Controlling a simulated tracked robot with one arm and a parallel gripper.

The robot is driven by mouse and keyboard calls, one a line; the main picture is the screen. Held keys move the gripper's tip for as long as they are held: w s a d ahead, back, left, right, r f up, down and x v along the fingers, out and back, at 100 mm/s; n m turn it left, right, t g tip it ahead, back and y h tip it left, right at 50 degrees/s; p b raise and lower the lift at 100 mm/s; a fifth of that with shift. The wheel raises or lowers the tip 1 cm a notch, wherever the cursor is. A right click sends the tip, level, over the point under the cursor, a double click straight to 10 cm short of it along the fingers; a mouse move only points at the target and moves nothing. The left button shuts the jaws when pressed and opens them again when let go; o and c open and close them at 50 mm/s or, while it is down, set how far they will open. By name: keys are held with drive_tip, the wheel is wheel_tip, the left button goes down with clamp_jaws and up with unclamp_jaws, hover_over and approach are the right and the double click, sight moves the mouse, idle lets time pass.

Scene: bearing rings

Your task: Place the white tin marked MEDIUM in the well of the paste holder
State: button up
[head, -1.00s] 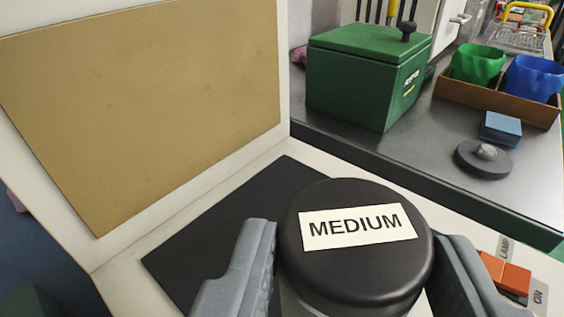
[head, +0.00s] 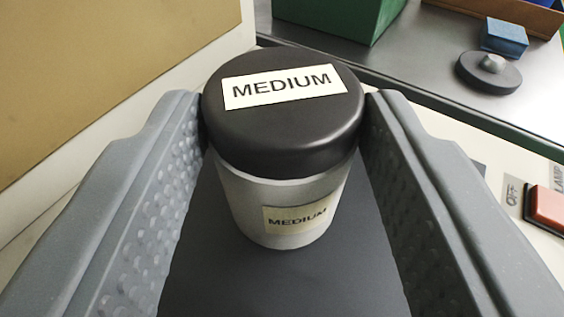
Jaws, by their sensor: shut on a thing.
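The tin marked MEDIUM (head: 285,195) has a pale grey-white body and a wide black lid, with a MEDIUM label on both lid and side. It looks upright. My gripper (head: 284,112) is shut on it, one grey finger on each side at the black lid. Below the tin is a flat dark surface (head: 300,285); I cannot tell whether the tin touches it. I see no paste holder or well that I can make out.
A tan panel in a white frame (head: 90,75) stands at the left. An orange-red switch (head: 546,207) marked OFF is at the right. Behind, a grey bench (head: 400,70) holds a green box (head: 335,15), a blue block (head: 504,38) and a dark knobbed disc (head: 488,72).

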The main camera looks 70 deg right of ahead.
drive_tip(key=o, duration=1.1)
drive_tip(key=shift+s+a+r, duration=0.15)
drive_tip(key=shift+a, duration=0.25)
drive_tip(key=p+v, duration=0.3)
drive_tip(key=v, duration=0.8)
drive_tip(key=shift+s+r+p, duration=0.1)
drive_tip(key=shift+p, duration=0.3)
